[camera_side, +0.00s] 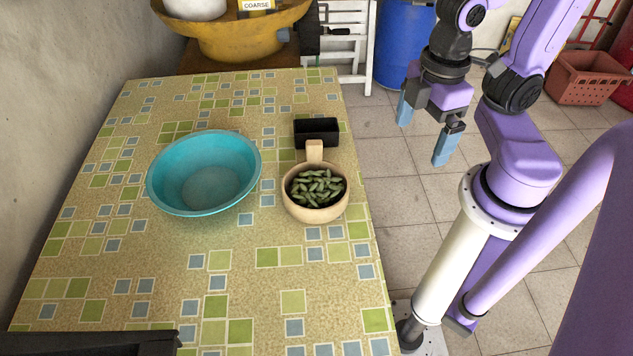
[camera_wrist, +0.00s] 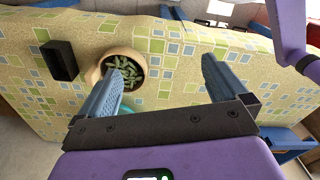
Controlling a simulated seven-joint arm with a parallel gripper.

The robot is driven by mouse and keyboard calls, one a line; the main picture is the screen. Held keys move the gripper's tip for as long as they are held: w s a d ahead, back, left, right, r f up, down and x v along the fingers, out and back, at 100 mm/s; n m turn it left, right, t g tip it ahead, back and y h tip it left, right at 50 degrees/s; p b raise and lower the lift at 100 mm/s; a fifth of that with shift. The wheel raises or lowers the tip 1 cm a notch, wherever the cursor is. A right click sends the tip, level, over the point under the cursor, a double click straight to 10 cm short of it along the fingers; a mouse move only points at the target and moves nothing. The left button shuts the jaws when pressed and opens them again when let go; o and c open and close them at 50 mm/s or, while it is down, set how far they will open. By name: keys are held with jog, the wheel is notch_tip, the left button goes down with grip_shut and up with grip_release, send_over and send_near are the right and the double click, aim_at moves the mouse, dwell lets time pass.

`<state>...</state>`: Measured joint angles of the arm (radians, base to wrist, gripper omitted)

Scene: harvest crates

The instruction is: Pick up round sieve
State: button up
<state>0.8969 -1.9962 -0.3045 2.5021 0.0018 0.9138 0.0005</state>
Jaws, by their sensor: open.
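The round sieve (camera_side: 290,206) appears to be the tan, round, bowl-like vessel with a short handle. It sits upright on the tiled table near its right edge, with several green pods (camera_side: 318,187) inside; its mesh or base is hidden. Its handle points toward the back, close to a small black box (camera_side: 317,131). In the wrist view the sieve (camera_wrist: 101,68) is partly behind the left finger. My gripper (camera_side: 425,130) is open and empty, off the table's right side and above the floor, apart from the sieve. Its two blue fingers (camera_wrist: 165,75) also show in the wrist view.
A turquoise bowl (camera_side: 205,203) stands left of the sieve, empty. The front of the table (camera_side: 250,290) is mostly clear, with a dark object (camera_side: 95,343) at the front left corner. Behind are a yellow basin (camera_side: 235,42) and a blue barrel (camera_side: 402,45).

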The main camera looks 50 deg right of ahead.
jog(key=c, duration=0.8)
jog(key=shift+o, duration=0.2)
jog(key=m, duration=0.4)
send_over(317, 145)
notch_tip(317, 145, down, 4)
notch_tip(317, 145, down, 11)
jog(key=shift+d+f, duration=0.1)
jog(key=shift+f, duration=0.1)
jog(key=shift+w+f, duration=0.15)
jog(key=shift+f, duration=0.8)
jog(key=shift+w+f, duration=0.2)
jog(key=shift+f, duration=0.8)
jog(key=shift+w+f, duration=0.15)
jog(key=shift+f, duration=0.8)
